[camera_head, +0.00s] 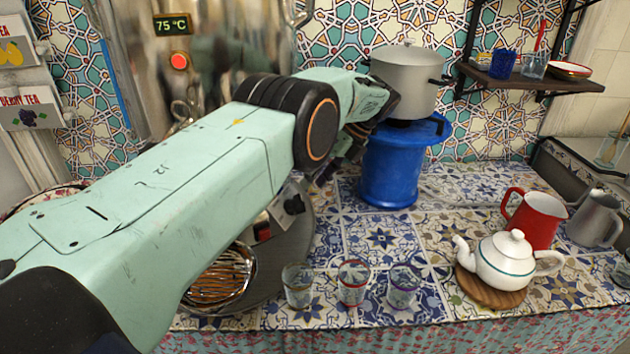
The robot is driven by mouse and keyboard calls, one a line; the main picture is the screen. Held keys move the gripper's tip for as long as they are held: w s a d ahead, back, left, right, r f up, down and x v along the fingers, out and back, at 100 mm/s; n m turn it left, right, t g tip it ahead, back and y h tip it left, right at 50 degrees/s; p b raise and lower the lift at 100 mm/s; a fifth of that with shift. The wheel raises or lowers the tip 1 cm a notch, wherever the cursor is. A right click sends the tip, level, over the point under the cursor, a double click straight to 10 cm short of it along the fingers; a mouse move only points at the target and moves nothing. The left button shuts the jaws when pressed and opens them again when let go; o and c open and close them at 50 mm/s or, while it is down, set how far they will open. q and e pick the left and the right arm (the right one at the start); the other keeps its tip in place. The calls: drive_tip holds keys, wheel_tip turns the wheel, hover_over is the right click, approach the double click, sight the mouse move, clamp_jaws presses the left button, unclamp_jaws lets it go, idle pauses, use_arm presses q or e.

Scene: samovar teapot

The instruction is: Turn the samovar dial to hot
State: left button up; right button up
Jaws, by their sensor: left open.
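The shiny metal samovar (130,60) stands at the upper left, largely behind my left arm. Its display (172,25) reads 75 °C, with a lit red light (179,61) below. A dark knob-like part with a pale mark (293,205) shows on its grey lower body, just right of my forearm; I cannot read its setting. My left gripper (338,163) is open, above and to the right of that part, beside the blue stand. Its fingers are dark and partly hidden by my wrist. I see nothing between them. My right gripper is not in view.
A grey pot (405,80) sits on the blue stand (390,170), close to my left gripper. Three small glasses (352,283) stand at the front. A white teapot (503,262), red jug (538,218) and grey jug (594,220) stand right. The tiled middle is clear.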

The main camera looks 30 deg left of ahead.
use_arm(q)
drive_tip(key=o, duration=0.5)
drive_tip(key=shift+m+y, duration=0.3)
drive_tip(key=shift+y, duration=0.1)
drive_tip(key=r, duration=0.1)
drive_tip(key=d+r+p, duration=0.1)
drive_tip(key=r, duration=0.1)
drive_tip(key=d+r, duration=0.1)
drive_tip(key=r, duration=0.1)
drive_tip(key=shift+p, duration=0.35)
drive_tip(key=shift+c, duration=0.2)
drive_tip(key=n+t+y+p, duration=0.2)
drive_tip(key=n+t, duration=0.3)
drive_tip(key=n, duration=1.1)
approach(301, 203)
drive_tip(key=x, duration=1)
drive_tip(key=shift+b, duration=0.3)
drive_tip(key=shift+a, duration=0.1)
